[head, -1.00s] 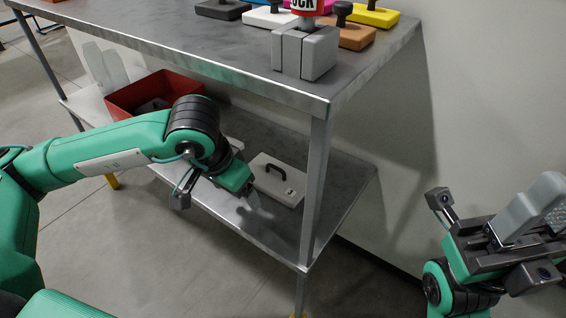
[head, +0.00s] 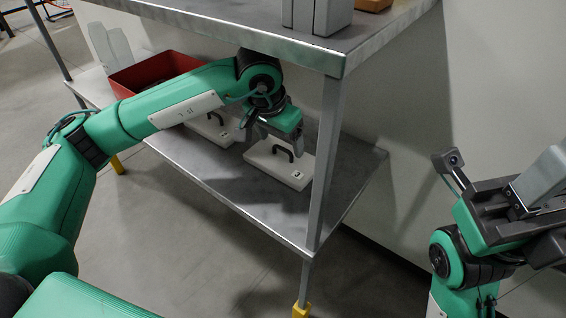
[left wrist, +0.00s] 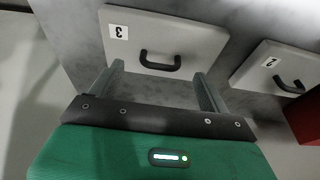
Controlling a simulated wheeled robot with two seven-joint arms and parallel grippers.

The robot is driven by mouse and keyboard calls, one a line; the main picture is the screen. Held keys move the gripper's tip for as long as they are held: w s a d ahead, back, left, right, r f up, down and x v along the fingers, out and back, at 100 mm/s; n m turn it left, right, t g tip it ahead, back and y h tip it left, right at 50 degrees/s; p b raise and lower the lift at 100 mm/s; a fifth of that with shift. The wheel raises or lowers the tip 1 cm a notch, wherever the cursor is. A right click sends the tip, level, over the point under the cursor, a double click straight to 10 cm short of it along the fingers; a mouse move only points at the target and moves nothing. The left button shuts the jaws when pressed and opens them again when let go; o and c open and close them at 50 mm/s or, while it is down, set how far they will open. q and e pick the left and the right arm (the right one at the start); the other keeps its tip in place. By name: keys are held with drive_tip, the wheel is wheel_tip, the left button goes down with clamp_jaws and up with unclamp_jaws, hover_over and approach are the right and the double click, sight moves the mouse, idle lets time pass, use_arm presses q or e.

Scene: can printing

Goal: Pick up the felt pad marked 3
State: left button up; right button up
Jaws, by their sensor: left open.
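The felt pad marked 3 (head: 262,164) is a pale slab with a black arched handle (head: 283,150), lying on the lower shelf. It also shows in the left wrist view (left wrist: 185,37), with its number label at one corner. My left gripper (head: 279,139) is open and empty, just above the pad's handle. In the left wrist view my left gripper (left wrist: 160,80) has its fingers apart, with the handle (left wrist: 160,63) ahead between them. My right gripper (head: 530,195) points up at the right edge, away from the shelf; its jaw gap is not clear.
Another pale pad, marked 2 (left wrist: 265,68), lies beside it, partly behind my left arm in the head view. A red bin (head: 150,75) stands farther left on the shelf. The upper tabletop (head: 250,30) and a table leg (head: 328,160) are close by.

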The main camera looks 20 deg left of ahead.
sight(282, 148)
use_arm(q)
drive_tip(key=b+x, duration=0.1)
drive_tip(key=x, duration=0.2)
drive_tip(key=shift+f, duration=0.3)
drive_tip(key=shift+c, duration=0.2)
drive_tip(key=c, duration=1)
drive_tip(key=shift+r, duration=0.15)
drive_tip(key=shift+c, duration=0.2)
